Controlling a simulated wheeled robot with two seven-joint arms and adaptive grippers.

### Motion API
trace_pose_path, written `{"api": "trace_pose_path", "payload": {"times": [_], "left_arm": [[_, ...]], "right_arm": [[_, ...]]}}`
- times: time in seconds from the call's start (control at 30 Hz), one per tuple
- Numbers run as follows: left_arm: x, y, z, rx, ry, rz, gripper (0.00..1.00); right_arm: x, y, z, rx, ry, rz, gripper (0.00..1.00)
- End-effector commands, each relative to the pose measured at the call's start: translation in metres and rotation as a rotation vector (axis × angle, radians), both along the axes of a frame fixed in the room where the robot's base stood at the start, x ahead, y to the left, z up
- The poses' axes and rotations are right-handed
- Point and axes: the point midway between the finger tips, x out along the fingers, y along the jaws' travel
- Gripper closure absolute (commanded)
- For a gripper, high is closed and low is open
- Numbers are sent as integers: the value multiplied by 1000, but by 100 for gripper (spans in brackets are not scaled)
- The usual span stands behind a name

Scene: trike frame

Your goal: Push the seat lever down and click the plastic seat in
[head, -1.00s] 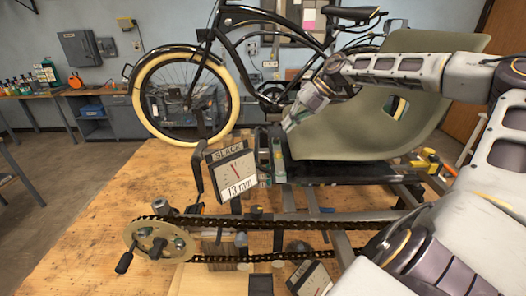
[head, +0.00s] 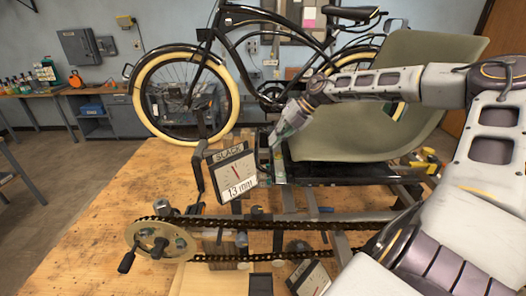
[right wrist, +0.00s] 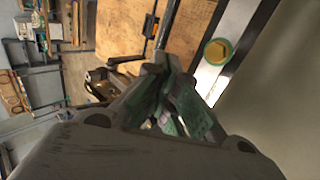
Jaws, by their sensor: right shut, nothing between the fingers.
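The olive plastic seat (head: 440,75) stands at the right of the bench, above a black rail (head: 345,172). It also fills the right side of the right wrist view (right wrist: 285,85). My right gripper (head: 275,142) is shut and empty at the seat's left edge, pointing down and left. Its fingers (right wrist: 172,85) with green pads show in the right wrist view. Just below the fingertips is an upright metal bracket (head: 279,170) at the rail's left end. I cannot make out the seat lever clearly, nor whether the fingertips touch it. My left gripper is out of view.
A slack gauge (head: 231,172) reading 13 mm stands left of the bracket. A chain (head: 300,224) runs along the front from a crank sprocket (head: 160,250). A black bicycle (head: 185,95) stands behind. The wooden bench (head: 105,220) is clear at the left.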

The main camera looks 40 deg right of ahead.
Motion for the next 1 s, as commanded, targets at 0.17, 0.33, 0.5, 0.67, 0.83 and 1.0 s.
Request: {"api": "trace_pose_path", "payload": {"times": [0.17, 0.33, 0.5, 0.67, 0.83, 1.0], "left_arm": [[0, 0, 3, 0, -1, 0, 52], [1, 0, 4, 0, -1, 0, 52], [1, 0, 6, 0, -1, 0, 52], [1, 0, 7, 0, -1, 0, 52], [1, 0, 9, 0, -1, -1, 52], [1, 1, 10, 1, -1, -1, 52]], "right_arm": [[4, 6, -10, 1, 2, 0, 100], [9, 11, -18, 1, 2, 0, 100], [13, 16, -26, 1, 2, 0, 100], [16, 20, -32, 1, 2, 0, 100], [19, 24, -39, 1, 2, 0, 100], [23, 28, -45, 0, 2, 0, 100]]}}
